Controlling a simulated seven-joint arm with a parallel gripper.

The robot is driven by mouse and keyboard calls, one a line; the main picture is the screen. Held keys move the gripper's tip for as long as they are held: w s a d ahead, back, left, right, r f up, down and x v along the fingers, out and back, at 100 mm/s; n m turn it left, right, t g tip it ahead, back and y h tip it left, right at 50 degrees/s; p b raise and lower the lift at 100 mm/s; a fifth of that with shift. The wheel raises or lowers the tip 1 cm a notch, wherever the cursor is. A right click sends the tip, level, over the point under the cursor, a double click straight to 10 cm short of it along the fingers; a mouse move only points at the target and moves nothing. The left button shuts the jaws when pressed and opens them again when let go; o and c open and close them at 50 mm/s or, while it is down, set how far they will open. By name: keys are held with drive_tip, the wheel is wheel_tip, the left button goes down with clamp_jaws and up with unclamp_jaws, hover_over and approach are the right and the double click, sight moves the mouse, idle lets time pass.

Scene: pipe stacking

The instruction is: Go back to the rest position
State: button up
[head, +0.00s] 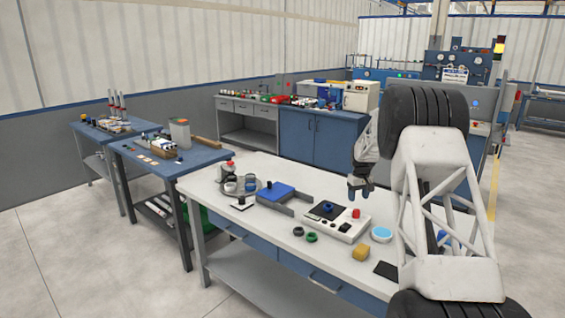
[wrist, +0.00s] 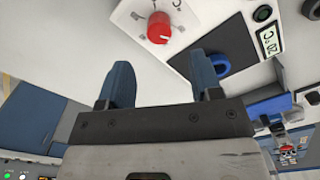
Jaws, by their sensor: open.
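My gripper (head: 359,192) hangs above the back right part of the white table (head: 235,195), its blue fingers apart and pointing down. In the wrist view my gripper (wrist: 165,76) is open with nothing between its fingers. A white hotplate-like device (head: 338,228) with a red knob (head: 356,213) stands on the table below and left of the gripper. A blue ring (head: 327,207) lies on its black top; the ring also shows in the wrist view (wrist: 220,65), as does the red knob (wrist: 159,27). Green and black rings (head: 311,237) lie in front of the device.
A blue-topped box with a grey bracket (head: 278,193) lies left of the device. A light-blue round dish (head: 381,234), a yellow block (head: 361,253) and a black pad (head: 386,270) lie to the right.

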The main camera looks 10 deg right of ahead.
drive_tip(key=s+a+r, duration=0.6)
drive_tip(key=s+r, duration=0.2)
drive_tip(key=s, duration=0.3)
drive_tip(key=s+a+r+m+t, duration=0.1)
drive_tip(key=s+a+r, duration=0.5)
drive_tip(key=s, duration=0.5)
drive_tip(key=s+a+r, duration=0.5)
drive_tip(key=s+r, duration=0.4)
drive_tip(key=s, duration=0.1)
drive_tip(key=s+a+f, duration=0.1)
drive_tip(key=s+a, duration=0.1)
drive_tip(key=s, duration=1)
drive_tip(key=s+a+f+m+t, duration=0.1)
drive_tip(key=s+a, duration=0.2)
drive_tip(key=s, duration=1)
drive_tip(key=s+a+f, duration=0.2)
drive_tip(key=s+a, duration=0.1)
drive_tip(key=s, duration=0.9)
drive_tip(key=shift+s+m+t, duration=0.2)
drive_tip(key=shift+m+t, duration=0.1)
drive_tip(key=shift+f, duration=0.1)
